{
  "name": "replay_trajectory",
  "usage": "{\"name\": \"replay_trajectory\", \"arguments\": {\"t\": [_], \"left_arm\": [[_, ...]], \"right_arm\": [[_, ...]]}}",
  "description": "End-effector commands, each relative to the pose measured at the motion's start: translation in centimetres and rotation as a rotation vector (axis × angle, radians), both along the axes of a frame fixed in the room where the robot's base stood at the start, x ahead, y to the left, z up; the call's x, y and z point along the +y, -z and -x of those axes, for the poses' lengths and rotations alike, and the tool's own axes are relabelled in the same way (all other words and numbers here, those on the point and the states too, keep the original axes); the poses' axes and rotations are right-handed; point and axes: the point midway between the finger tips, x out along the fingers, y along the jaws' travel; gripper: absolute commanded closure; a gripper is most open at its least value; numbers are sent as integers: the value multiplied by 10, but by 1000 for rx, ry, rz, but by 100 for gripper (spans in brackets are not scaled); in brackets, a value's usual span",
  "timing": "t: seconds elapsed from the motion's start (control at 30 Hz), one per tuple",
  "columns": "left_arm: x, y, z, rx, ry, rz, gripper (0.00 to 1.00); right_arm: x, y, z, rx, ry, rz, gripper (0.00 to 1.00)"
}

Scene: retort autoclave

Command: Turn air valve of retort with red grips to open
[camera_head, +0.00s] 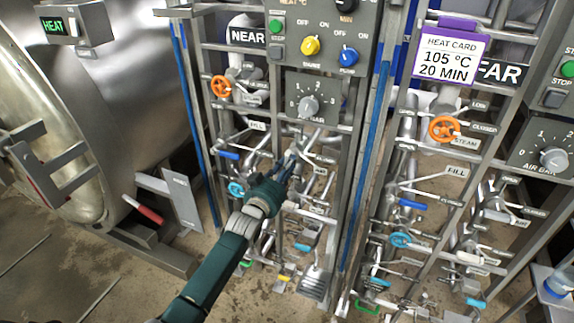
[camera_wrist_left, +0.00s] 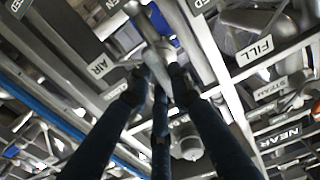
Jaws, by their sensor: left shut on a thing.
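My left gripper (camera_head: 286,167) reaches into the pipework of the panel marked NEAR, its dark fingers close to a small AIR label (camera_head: 320,171). In the left wrist view the fingers (camera_wrist_left: 160,82) are closed around a grey metal lever (camera_wrist_left: 160,98), beside a larger AIR label (camera_wrist_left: 100,67). The lever's far end and its valve body are partly hidden by the fingers. A retort (camera_head: 120,90) at the left has a red grip (camera_head: 142,210) on a bar at its front. My right gripper is not in view.
Orange wheels (camera_head: 221,86), a light-blue wheel (camera_head: 236,189) and other levers crowd the pipework. Blue uprights (camera_head: 365,150) and grey frame bars stand close by. A FILL label (camera_wrist_left: 258,50) is near in the left wrist view. A FAR panel with a heat card (camera_head: 449,55) is at right.

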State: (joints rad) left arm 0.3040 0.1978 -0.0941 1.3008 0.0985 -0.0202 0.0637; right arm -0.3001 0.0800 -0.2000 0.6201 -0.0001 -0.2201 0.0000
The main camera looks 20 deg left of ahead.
Motion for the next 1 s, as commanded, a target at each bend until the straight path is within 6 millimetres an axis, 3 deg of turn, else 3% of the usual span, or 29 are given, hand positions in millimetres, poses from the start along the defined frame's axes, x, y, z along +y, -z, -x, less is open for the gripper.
{"name": "replay_trajectory", "arguments": {"t": [0.7,0.73,0.8,1.0], "left_arm": [[0,2,1,7,0,73,100],[0,2,1,7,0,73,74],[0,2,1,7,0,73,60],[0,1,0,4,0,71,60]], "right_arm": [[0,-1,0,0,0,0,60],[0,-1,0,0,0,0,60],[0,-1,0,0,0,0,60],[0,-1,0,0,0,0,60]]}}
